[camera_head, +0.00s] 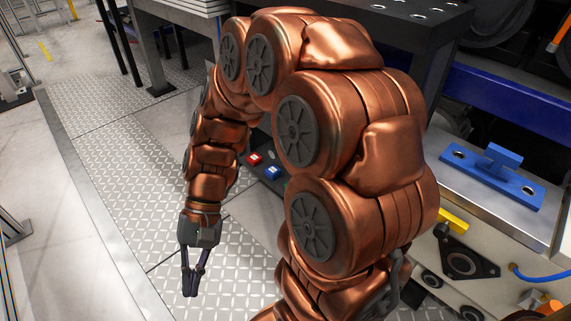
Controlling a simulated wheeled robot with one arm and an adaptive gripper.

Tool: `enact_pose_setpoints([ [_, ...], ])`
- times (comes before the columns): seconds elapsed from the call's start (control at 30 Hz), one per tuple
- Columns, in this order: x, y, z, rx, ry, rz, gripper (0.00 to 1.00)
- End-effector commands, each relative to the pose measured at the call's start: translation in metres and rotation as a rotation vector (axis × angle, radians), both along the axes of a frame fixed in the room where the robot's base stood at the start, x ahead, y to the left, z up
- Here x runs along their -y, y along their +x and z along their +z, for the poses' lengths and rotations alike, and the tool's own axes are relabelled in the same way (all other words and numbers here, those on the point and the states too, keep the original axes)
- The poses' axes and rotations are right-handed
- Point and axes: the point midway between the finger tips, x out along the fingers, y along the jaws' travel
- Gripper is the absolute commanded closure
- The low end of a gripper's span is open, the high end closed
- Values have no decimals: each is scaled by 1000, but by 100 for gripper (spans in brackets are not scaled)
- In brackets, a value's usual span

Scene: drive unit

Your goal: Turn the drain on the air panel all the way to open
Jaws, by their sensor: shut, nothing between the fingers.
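My gripper (190,291) hangs at the end of my copper-coloured arm, fingertips together and empty, above the checkered metal floor plates at lower left. I cannot make out the drain or identify the air panel in this view. My arm covers much of the middle of the picture and may hide them. A small red part (254,159) and a small blue part (272,171) show on a dark surface behind the arm. My gripper is apart from both.
At right stands a machine with a blue bracket (498,171) on a metal block, a yellow part (452,221), a black flanged fitting (462,263) and a blue hose (538,276). A dark table (425,12) stands behind. The checkered floor plates (110,170) at left look clear.

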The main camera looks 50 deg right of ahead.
Motion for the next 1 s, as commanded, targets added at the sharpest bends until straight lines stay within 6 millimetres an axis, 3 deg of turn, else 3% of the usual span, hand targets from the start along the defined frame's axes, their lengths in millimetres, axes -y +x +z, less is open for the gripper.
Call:
enact_pose_setpoints([
  [0.27,-2,81,2,-117,242,-323,100],
  [0.47,23,145,-1,-186,408,-575,100],
  [0.67,73,205,-14,-252,570,-841,100],
  [0.77,107,231,-25,-280,649,-980,100],
  [1.0,207,274,-67,-343,828,-1323,100],
])
